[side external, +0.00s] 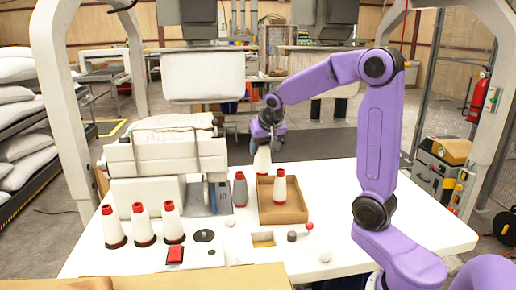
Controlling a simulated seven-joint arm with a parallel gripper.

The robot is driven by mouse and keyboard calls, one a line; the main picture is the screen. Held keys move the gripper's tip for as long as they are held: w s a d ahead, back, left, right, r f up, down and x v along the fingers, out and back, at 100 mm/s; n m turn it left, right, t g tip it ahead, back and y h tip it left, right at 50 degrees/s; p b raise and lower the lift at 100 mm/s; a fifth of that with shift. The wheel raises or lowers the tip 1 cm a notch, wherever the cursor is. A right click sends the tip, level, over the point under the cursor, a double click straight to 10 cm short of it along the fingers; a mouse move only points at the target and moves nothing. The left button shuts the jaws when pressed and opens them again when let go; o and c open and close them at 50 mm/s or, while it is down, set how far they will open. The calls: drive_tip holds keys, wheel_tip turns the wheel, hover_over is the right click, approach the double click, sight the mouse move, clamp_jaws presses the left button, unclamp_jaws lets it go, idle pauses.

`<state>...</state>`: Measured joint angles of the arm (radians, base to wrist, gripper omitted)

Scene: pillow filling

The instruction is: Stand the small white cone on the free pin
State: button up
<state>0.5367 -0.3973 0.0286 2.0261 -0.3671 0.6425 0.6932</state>
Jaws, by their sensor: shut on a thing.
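My gripper (266,139) points down and is shut on a white cone (262,161), at or just above the back left of the cardboard tray. The jaws hide the cone's top; I cannot tell whether its base is clear of the tray. Three white cones with red tops stand upright on dark bases in a row at the front left: the left (114,228), the middle (142,226) and the right (172,223). A bare black disc (204,236) lies right of that row; a pin on it is too small to make out.
The cardboard tray (297,213) holds another red-topped white cone (280,187). A grey cone (240,189) stands left of the tray, near the machine (160,155). A red button (175,254) and a red-knobbed lever (308,227) are at the front. The white table (335,195) is clear on the right.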

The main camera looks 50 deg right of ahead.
drive_tip(key=w+a+f+n+y, duration=0.1)
drive_tip(key=a+n, duration=0.1)
drive_tip(key=a, duration=0.1)
drive_tip(key=w+a+f+n+y, duration=0.1)
drive_tip(key=a+n, duration=0.1)
drive_tip(key=a, duration=0.2)
drive_tip(key=w+a+f+n+t+y, duration=0.1)
drive_tip(key=a+n, duration=0.1)
drive_tip(key=a, duration=0.2)
drive_tip(key=shift+w+a, duration=0.25)
drive_tip(key=shift+w, duration=0.05)
drive_tip(key=w+a+f+n+y, duration=0.1)
drive_tip(key=a+f+n+y, duration=0.1)
drive_tip(key=a+n, duration=0.4)
drive_tip(key=a+y, duration=0.1)
drive_tip(key=a, duration=0.3)
drive_tip(key=shift+w+a+f+g, duration=0.15)
drive_tip(key=shift+w+g, duration=0.15)
drive_tip(key=shift+f, duration=2.3)
drive_tip(key=shift+a+f, duration=0.1)
drive_tip(key=shift+f, duration=1.2)
drive_tip(key=o, duration=1.2)
wheel_tip(320, 180, up, 10)
